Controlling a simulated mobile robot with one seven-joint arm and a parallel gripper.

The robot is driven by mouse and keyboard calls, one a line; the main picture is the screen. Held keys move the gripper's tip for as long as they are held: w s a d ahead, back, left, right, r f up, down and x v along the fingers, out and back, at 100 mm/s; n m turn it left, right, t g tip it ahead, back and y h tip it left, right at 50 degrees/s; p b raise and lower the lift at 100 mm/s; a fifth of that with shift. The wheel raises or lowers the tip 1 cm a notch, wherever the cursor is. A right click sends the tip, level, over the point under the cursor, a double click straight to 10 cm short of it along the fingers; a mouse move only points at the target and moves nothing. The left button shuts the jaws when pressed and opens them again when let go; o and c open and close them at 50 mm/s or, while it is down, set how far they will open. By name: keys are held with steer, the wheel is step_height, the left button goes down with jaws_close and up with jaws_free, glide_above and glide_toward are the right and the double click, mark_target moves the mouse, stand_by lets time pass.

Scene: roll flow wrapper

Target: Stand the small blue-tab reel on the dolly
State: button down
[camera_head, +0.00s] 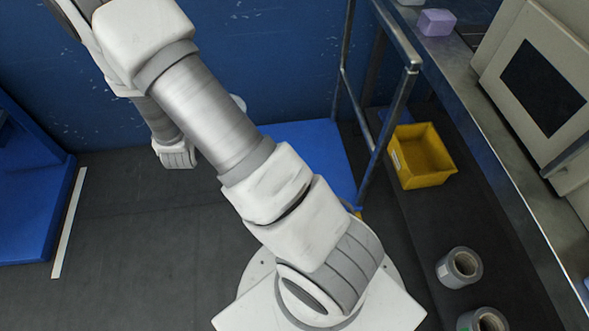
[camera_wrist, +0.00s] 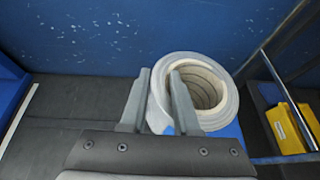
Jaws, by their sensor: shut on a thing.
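In the wrist view my gripper (camera_wrist: 160,85) is shut on the wall of a white hollow reel (camera_wrist: 228,80). One finger is at the reel's outer left side and the other is at its open core. A small blue patch shows low on the reel between the fingers. The blue dolly (camera_head: 318,142) with a metal handle frame stands beyond my arm in the head view. Part of its blue deck (camera_wrist: 233,130) shows just below the reel; I cannot tell whether they touch. In the head view my arm hides most of the reel and my gripper.
A yellow bin (camera_head: 422,165) and two grey reels (camera_head: 460,267) (camera_head: 484,320) are at the right. A metal counter (camera_head: 497,140) carries a purple block (camera_head: 436,22) and a screened machine (camera_head: 540,75). A blue structure (camera_head: 25,190) stands left. The blue wall (camera_head: 260,50) is close behind.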

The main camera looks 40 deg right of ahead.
steer(key=s+d+f+m+g+h+p, duration=0.1)
steer(key=s+d+f+m+g+h, duration=0.1)
steer(key=d+f, duration=0.5)
steer(key=s+d+f+m+g+h+p, duration=0.1)
steer(key=s+d+f+m+p, duration=0.3)
steer(key=f, duration=0.6)
steer(key=s+d+f+n+g+p, duration=0.1)
steer(key=s+d+f+n, duration=0.1)
steer(key=s+d+f, duration=1.15)
steer(key=w+a+f+b, duration=0.4)
steer(key=w+f+b, duration=0.5)
steer(key=w, duration=0.3)
steer(key=shift+w+a+f+h, duration=0.2)
steer(key=shift+a+f+h, duration=0.05)
steer(key=shift+a+h, duration=0.15)
steer(key=shift+f+b, duration=0.1)
steer(key=shift+b, duration=0.25)
steer(key=c, duration=0.6)
jaws_free()
steer(key=shift+f, duration=0.1)
steer(key=shift+c, duration=0.2)
